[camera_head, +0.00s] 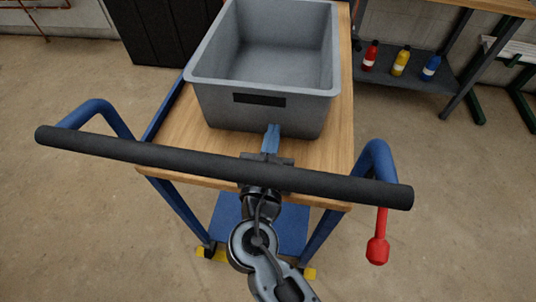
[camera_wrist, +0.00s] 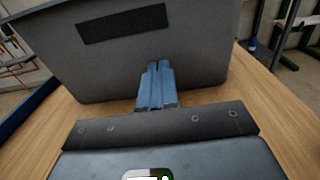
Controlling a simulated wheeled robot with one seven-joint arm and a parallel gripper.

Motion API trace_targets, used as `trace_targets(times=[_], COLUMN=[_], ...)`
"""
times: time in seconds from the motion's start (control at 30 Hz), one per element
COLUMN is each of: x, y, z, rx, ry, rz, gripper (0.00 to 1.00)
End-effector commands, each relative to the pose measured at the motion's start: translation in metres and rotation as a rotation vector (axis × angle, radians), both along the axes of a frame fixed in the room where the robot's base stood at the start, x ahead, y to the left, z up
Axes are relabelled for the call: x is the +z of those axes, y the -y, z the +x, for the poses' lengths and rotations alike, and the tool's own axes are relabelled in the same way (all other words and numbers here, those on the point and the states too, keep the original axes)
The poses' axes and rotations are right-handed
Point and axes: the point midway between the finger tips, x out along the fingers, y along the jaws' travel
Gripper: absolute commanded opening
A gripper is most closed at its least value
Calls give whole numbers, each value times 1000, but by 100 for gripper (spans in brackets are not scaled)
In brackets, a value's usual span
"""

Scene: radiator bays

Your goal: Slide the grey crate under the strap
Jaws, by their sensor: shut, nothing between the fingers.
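The grey crate (camera_head: 262,112) is an open, empty bin on the wooden top of a blue cart. A dark label is on its near wall. In the wrist view the crate's near wall (camera_wrist: 205,60) fills much of the upper picture. My gripper (camera_head: 272,130) is shut and empty, with its blue fingertips at the foot of the crate's near wall. The fingers (camera_wrist: 157,68) look in contact with the wall or very close to it; I cannot tell which. No strap shows in either view.
The cart's black handlebar (camera_head: 140,149) crosses above my arm. Bare wooden top (camera_head: 341,130) shows right of the crate. A red lever (camera_head: 378,250) hangs at the right handle. A shelf behind holds red, yellow and blue bottles. A black cabinet (camera_head: 150,30) stands behind left.

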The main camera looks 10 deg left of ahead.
Motion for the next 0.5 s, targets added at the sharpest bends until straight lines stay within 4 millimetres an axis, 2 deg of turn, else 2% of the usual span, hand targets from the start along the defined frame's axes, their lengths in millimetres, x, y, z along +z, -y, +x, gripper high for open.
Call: trace_targets(times=[0.2, 0.5], x=[0, 0], y=[0, 0], z=[16, 18], rx=[0, 0], ry=[0, -1], rz=[0, 0], gripper=[0, 0])
